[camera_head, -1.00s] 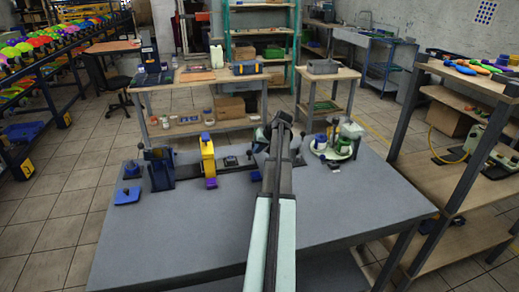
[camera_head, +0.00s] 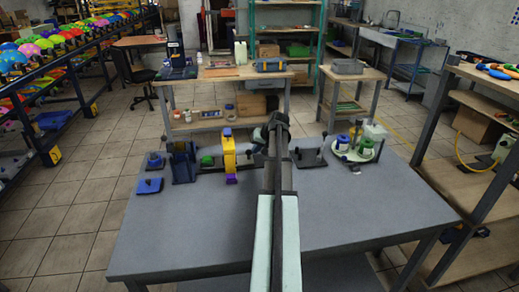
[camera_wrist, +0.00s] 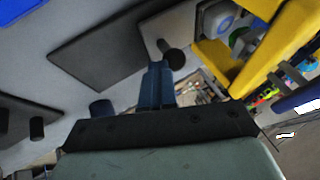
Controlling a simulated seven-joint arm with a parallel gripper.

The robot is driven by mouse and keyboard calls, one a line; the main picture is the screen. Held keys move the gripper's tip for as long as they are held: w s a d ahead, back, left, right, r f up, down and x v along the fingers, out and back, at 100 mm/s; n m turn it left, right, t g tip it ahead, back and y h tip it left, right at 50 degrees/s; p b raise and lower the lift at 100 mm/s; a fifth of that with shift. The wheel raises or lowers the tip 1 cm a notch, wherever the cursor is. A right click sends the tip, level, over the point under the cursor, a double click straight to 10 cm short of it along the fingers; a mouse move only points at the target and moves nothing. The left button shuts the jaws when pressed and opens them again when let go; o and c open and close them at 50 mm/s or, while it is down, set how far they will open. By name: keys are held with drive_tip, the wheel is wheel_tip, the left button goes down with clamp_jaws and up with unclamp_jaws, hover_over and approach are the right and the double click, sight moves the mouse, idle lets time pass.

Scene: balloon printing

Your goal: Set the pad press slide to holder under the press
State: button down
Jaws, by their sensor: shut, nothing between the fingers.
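The pad press shows in the head view as a yellow upright (camera_head: 229,155) with a purple foot, beside a dark blue stand (camera_head: 183,163). A green piece (camera_head: 207,161) sits low between them. My gripper (camera_wrist: 158,68) is shut and empty in the wrist view. Its blue fingertips are close to a black knob (camera_wrist: 172,57) on a grey plate (camera_wrist: 180,25); I cannot tell whether they touch. The yellow frame (camera_wrist: 240,60) stands right of them. In the head view my arm hides the fingertips and part of the slide.
A dark bracketed plate (camera_head: 310,156) stands right of my arm. Farther right is a round tray (camera_head: 345,157) with paint cups. The front of the grey table (camera_head: 370,210) is clear.

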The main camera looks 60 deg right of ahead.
drive_tip(key=s+d, duration=0.1)
drive_tip(key=s, duration=0.1)
drive_tip(key=s+d+r, duration=0.1)
drive_tip(key=shift+s+d, duration=0.15)
drive_tip(key=shift+s, duration=0.2)
drive_tip(key=v, duration=0.9)
drive_tip(key=shift+r, duration=0.35)
